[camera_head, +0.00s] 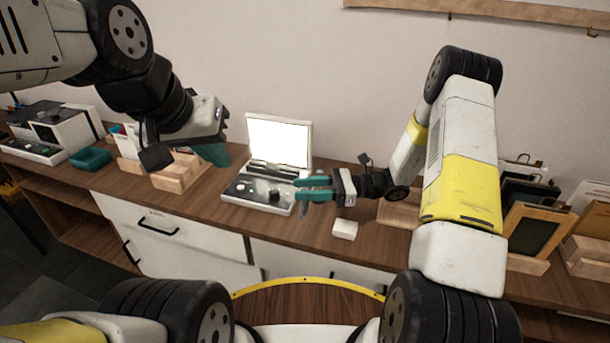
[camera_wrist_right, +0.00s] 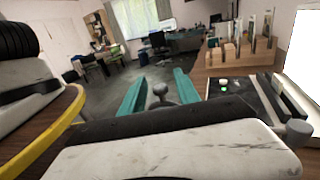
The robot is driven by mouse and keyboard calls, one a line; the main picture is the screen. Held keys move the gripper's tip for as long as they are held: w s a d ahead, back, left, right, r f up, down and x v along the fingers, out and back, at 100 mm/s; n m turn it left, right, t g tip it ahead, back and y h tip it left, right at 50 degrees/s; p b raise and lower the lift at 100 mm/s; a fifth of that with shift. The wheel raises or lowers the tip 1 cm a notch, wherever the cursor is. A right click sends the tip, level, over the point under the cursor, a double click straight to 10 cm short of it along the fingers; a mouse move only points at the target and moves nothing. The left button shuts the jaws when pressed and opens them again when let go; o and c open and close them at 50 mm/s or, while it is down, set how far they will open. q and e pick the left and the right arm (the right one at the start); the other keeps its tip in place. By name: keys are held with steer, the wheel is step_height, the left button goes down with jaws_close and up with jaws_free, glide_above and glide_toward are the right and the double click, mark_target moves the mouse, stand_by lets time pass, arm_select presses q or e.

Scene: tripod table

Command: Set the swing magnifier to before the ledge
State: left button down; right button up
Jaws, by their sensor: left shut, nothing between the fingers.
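A device with a lit white panel (camera_head: 280,142) stands on the wooden counter, with a dark ledge (camera_head: 272,170) along the panel's foot. On its flat base (camera_head: 247,189) is a dark part (camera_head: 275,195) that may be the swing magnifier; its lens is not clear. My right gripper (camera_head: 315,188) has its teal fingers spread at the base's right side. In the right wrist view a small grey round-topped knob (camera_wrist_right: 160,91) shows between the open fingers (camera_wrist_right: 158,92), apart from both. My left gripper (camera_head: 215,154) is shut and empty, left of the panel.
A small white box (camera_head: 345,229) lies near the counter's front edge. Wooden holders (camera_head: 182,172) stand left of the device, beside a teal item (camera_head: 90,158) and a white machine (camera_head: 62,127). Framed panels (camera_head: 532,230) stand at the right.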

steer(key=shift+c, duration=0.5)
jaws_close()
stand_by(0.8)
